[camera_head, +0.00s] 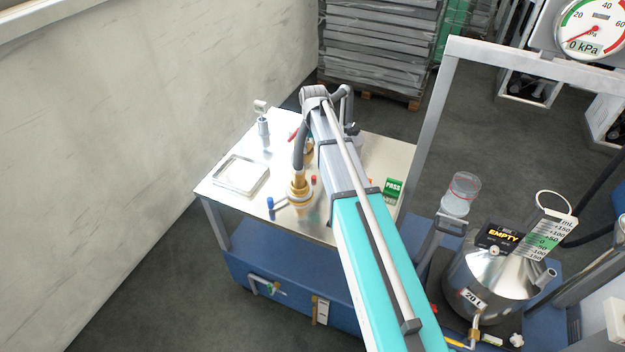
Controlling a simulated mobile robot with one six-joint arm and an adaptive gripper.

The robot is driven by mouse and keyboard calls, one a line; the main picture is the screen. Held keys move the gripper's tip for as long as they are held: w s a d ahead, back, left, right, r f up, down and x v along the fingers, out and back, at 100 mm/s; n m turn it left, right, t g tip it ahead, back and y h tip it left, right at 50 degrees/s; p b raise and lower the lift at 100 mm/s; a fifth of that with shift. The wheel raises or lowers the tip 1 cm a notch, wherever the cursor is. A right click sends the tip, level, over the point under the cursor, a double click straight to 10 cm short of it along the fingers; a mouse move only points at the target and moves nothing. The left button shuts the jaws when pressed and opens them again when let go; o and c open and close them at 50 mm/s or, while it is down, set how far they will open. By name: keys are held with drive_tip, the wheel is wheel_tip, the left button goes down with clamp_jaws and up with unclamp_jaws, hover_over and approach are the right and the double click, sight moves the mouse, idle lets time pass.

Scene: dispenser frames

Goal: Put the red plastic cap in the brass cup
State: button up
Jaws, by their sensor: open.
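A small red piece (313,179), likely the red plastic cap, lies on the metal tabletop just left of my arm. A brass-coloured round piece (299,198) stands left of it and a little nearer, under the lower end of a dark grey upright part. I cannot tell whether this is the brass cup. Another brass-coloured piece (308,153) shows farther back, partly covered, with a red part beside it. My grey and teal arm reaches over the table from the lower right. My gripper's jaws cannot be made out; my own arm seems to hide them.
A shallow tray (229,190) lies at the table's left, a small stand (264,135) behind it. A blue piece (270,203) is near the front edge. A green PASS sign (393,189) is at right. A metal frame (436,100) and steel vessel (492,285) stand right of my arm.

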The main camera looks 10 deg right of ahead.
drive_tip(key=b, duration=0.8)
hover_over(314, 177)
drive_tip(key=shift+w+f, duration=0.2)
drive_tip(key=shift+f, duration=3.95)
drive_tip(key=shift+f, duration=0.15)
drive_tip(key=shift+s+f+b, duration=0.1)
drive_tip(key=shift+f+b, duration=2.35)
drive_tip(key=shift+b, duration=0.15)
clamp_jaws()
